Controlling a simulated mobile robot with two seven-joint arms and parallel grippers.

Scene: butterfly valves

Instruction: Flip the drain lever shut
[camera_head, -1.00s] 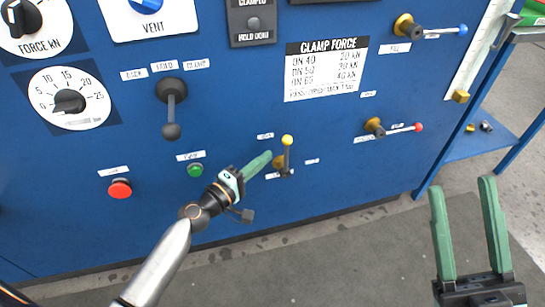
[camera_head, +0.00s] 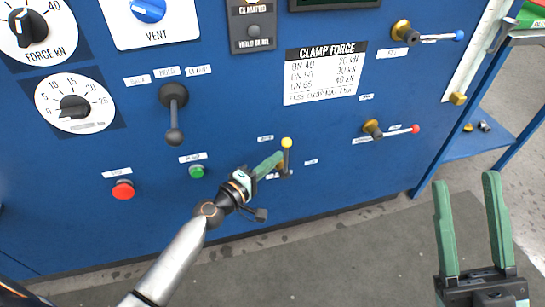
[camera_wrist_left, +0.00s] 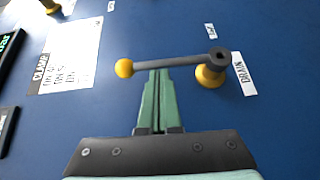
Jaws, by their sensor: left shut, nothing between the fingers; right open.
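The drain lever has a yellow ball knob (camera_head: 286,142) and a grey rod, and it stands upright on the blue panel in the head view. In the left wrist view the lever (camera_wrist_left: 170,61) runs from its brass pivot beside the DRAIN label (camera_wrist_left: 244,73) to the yellow ball at the left. My left gripper (camera_head: 279,157) is shut with nothing between its green fingers. Its tips (camera_wrist_left: 157,72) are right at the rod, between ball and pivot; I cannot tell if they touch. My right gripper (camera_head: 465,184) is open and empty, at the right above the floor.
A red-knobbed lever (camera_head: 394,131) and a blue-knobbed lever (camera_head: 430,38) sit to the right on the panel. A green button (camera_head: 196,172), a red button (camera_head: 123,190) and a black lever (camera_head: 174,112) are to the left. A blue-framed bench (camera_head: 480,146) stands at the right.

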